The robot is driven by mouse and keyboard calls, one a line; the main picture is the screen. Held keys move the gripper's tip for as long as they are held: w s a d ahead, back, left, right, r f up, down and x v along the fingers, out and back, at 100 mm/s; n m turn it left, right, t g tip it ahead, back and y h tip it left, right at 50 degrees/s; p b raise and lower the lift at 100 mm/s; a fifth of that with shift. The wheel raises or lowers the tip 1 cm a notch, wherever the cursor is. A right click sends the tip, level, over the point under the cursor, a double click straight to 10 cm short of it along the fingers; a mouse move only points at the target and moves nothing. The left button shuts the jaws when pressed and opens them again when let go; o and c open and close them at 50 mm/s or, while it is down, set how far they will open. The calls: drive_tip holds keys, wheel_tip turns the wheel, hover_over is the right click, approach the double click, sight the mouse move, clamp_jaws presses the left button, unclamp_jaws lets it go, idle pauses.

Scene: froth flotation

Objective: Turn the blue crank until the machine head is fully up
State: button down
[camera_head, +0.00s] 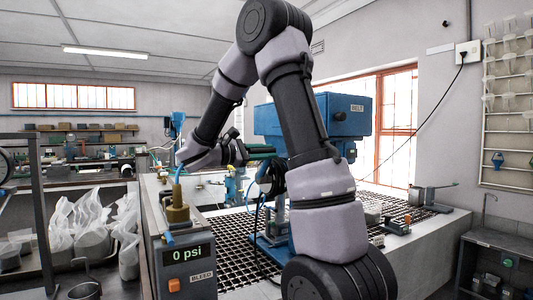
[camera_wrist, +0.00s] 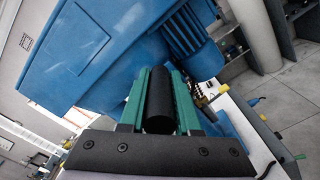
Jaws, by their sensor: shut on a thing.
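The blue machine head (camera_head: 275,119) stands raised above a black grate, partly hidden behind my arm. It also fills the upper left of the wrist view (camera_wrist: 75,55), tilted in that picture. My gripper (camera_head: 272,152) is level beside the lower part of the head. In the wrist view, its two green fingers (camera_wrist: 161,80) are shut on a black cylindrical handle (camera_wrist: 159,106), which I take to be the blue crank's grip. The rest of the crank is hidden or cannot be told from the blue machine body. How far up the head is cannot be told.
A gauge box (camera_head: 188,265) reading 0 psi, with a brass fitting, stands at the front left of the grate (camera_head: 225,235). White bags (camera_head: 90,225) lie on the left bench. A metal pan (camera_head: 430,196) stands on the right ledge.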

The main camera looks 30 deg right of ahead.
drive_tip(key=s+f+m, duration=0.1)
drive_tip(key=f, duration=0.1)
drive_tip(key=s+f+m, duration=0.2)
drive_tip(key=shift+s+f, duration=0.1)
drive_tip(key=shift+f, duration=0.05)
drive_tip(key=c, duration=0.7)
unclamp_jaws()
drive_tip(key=shift+o, duration=0.2)
wheel_tip(320, 180, up, 10)
